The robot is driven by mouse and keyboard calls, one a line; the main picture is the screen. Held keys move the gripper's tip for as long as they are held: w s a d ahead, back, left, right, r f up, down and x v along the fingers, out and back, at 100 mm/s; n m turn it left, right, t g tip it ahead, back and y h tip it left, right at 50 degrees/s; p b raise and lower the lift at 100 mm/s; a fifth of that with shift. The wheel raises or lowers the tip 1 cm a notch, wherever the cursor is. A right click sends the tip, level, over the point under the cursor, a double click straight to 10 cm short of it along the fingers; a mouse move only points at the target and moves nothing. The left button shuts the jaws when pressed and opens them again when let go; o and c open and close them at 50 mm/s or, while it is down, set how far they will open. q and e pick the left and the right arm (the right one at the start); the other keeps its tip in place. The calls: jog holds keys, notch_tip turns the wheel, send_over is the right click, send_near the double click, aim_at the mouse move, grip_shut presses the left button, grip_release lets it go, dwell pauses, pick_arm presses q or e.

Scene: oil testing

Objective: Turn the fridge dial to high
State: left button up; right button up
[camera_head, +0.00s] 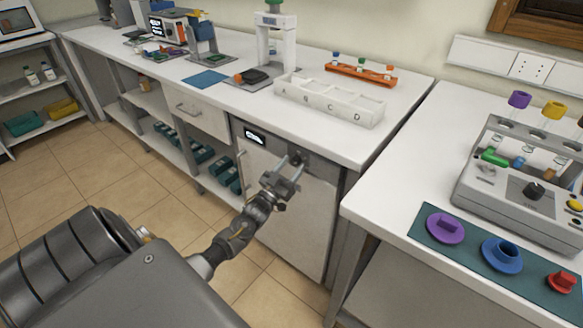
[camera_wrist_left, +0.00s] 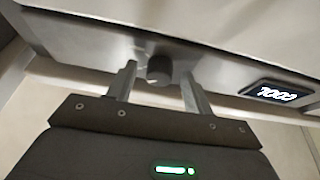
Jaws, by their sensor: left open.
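The fridge (camera_head: 290,200) is the white-doored unit under the middle counter. Its small dark dial (camera_head: 296,158) sits on the grey strip above the door, and a lit display (camera_head: 255,135) is to its left. My left gripper (camera_head: 284,171) is in front of the dial with its fingers apart. In the left wrist view the dial (camera_wrist_left: 159,69) appears between the two fingertips, with nothing visibly gripped; contact cannot be told. The display (camera_wrist_left: 284,93) shows upside down there and seems to read COOL. My right gripper is not in view.
The counter (camera_head: 230,99) overhangs the fridge front, with a white labelled rack (camera_head: 330,100) on top. A right-hand table (camera_head: 385,205) with a grey machine (camera_head: 520,185) and a teal mat (camera_head: 470,262) stands close by. Open tiled floor (camera_head: 150,190) lies left of the fridge.

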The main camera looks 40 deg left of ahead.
pick_arm(q)
jog(key=c, duration=1)
jog(key=shift+o, duration=0.2)
